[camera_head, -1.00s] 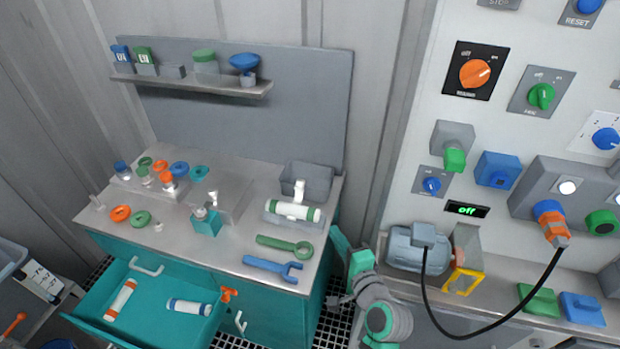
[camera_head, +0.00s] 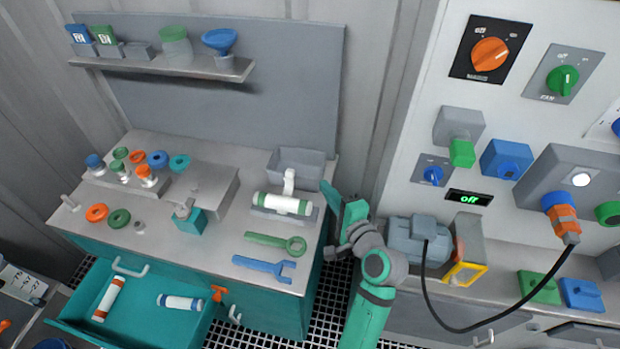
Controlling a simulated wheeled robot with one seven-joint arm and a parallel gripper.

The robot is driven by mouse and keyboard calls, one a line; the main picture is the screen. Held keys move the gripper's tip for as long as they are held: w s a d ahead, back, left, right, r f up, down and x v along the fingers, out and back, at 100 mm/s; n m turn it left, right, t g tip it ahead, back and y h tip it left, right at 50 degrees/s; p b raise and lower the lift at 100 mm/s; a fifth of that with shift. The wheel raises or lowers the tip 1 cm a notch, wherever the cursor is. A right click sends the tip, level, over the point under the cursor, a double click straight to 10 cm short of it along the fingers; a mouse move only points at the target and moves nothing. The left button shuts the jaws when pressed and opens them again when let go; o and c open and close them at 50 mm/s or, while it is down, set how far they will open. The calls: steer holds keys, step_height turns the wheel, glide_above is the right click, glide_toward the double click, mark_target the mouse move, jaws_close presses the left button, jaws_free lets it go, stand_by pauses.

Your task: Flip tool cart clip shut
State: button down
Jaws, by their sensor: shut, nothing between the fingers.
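The tool cart (camera_head: 150,150) has a grey top and teal sides. On its right part a white cylinder with green ends (camera_head: 272,205) lies in a grey cradle (camera_head: 262,217). A white upright piece, which looks like the clip (camera_head: 289,180), stands up at the middle of the cylinder, so it appears open. My gripper (camera_head: 327,190) is shut and empty, just right of the cylinder near the cart's right edge. It looks apart from the clip. Its fingertips are small and their exact height is hard to tell.
A grey bin (camera_head: 312,158) sits behind the cylinder. A green wrench (camera_head: 275,241) and a blue wrench (camera_head: 262,265) lie in front. The teal drawer (camera_head: 135,320) is open. A grey motor (camera_head: 405,240) and black cable (camera_head: 432,300) lie right of my arm.

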mark_target(289, 182)
steer(key=x, duration=1)
steer(key=shift+a+r, duration=0.1)
steer(key=shift+s+a+r, duration=0.2)
steer(key=shift+s+a, duration=0.65)
steer(key=shift+s, duration=0.05)
steer(key=shift+s+a+r, duration=0.15)
steer(key=shift+s+a, duration=0.3)
steer(key=shift+a, duration=0.2)
steer(key=shift+s+d, duration=0.1)
